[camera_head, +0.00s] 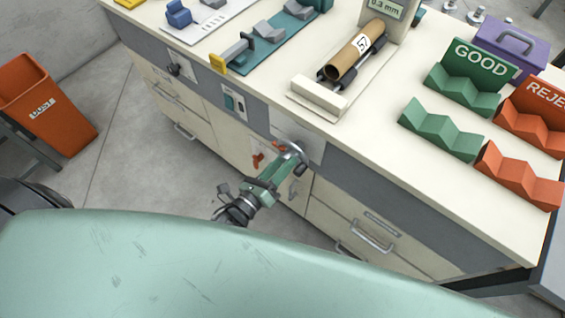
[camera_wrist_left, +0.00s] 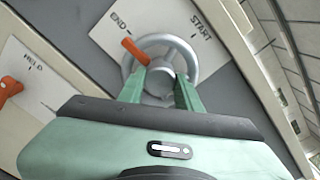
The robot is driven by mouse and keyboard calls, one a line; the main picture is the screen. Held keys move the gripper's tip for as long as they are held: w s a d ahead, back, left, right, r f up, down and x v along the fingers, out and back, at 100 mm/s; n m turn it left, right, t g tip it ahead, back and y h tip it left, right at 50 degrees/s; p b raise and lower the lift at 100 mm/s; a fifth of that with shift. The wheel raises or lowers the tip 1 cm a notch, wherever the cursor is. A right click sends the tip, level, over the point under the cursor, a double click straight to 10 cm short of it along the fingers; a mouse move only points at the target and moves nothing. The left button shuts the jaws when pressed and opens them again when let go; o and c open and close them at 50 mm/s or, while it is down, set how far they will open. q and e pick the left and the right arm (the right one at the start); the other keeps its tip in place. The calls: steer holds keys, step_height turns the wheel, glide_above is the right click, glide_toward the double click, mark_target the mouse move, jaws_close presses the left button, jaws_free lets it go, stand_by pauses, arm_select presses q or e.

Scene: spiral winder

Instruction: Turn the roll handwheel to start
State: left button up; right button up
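The roll handwheel (camera_wrist_left: 193,62) is a grey metal ring with a hub on a white plate (camera_wrist_left: 215,45) marked END and START. Its orange grip (camera_wrist_left: 134,50) sits at the upper left, on the END side. In the head view the wheel (camera_head: 299,148) shows on the bench front, partly covered by my left gripper (camera_head: 287,160). In the left wrist view my left gripper (camera_wrist_left: 161,80) has its two green fingers apart, one at each side of the hub. I cannot tell whether they touch it. My right gripper is not in view.
An orange lever (camera_wrist_left: 9,88) by the word HELD is left of the wheel. On the benchtop are a brown roll (camera_head: 354,56) in a cradle, green GOOD (camera_head: 440,130) and orange REJECT (camera_head: 518,175) racks. Drawer handles (camera_head: 372,237) stick out below. An orange DUST bin (camera_head: 45,105) stands left.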

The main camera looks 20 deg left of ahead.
arm_select(q)
jaws_close()
